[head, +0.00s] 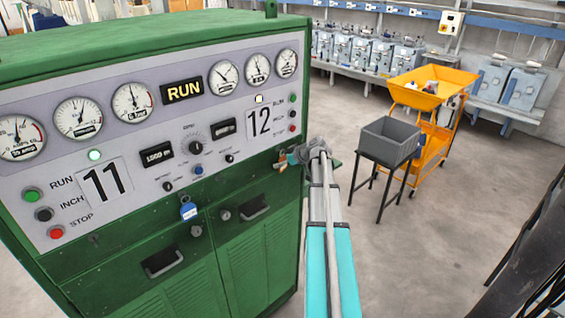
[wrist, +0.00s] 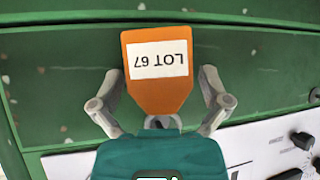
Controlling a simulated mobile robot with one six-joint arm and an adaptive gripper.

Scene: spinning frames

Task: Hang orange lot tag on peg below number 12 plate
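The orange lot tag (wrist: 158,96) shows in the wrist view with its white "LOT 67" label upside down, wide end away from my palm. My gripper (wrist: 161,76) has its fingers spread on either side of the tag, with a small gap at the right finger. A grey bit shows at the tag's narrow end; I cannot tell if a peg passes through it. In the head view the tag is a small orange patch (head: 282,157) beside my gripper (head: 290,158), below and right of the number 12 plate (head: 258,121). The peg is hidden there.
A blue tag (head: 188,211) hangs on the green cabinet (head: 165,265), below and right of the number 11 plate (head: 104,184). Knobs and buttons cover the grey panel. A grey bin (head: 390,137) on a stand and an orange cart (head: 432,92) stand to the right.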

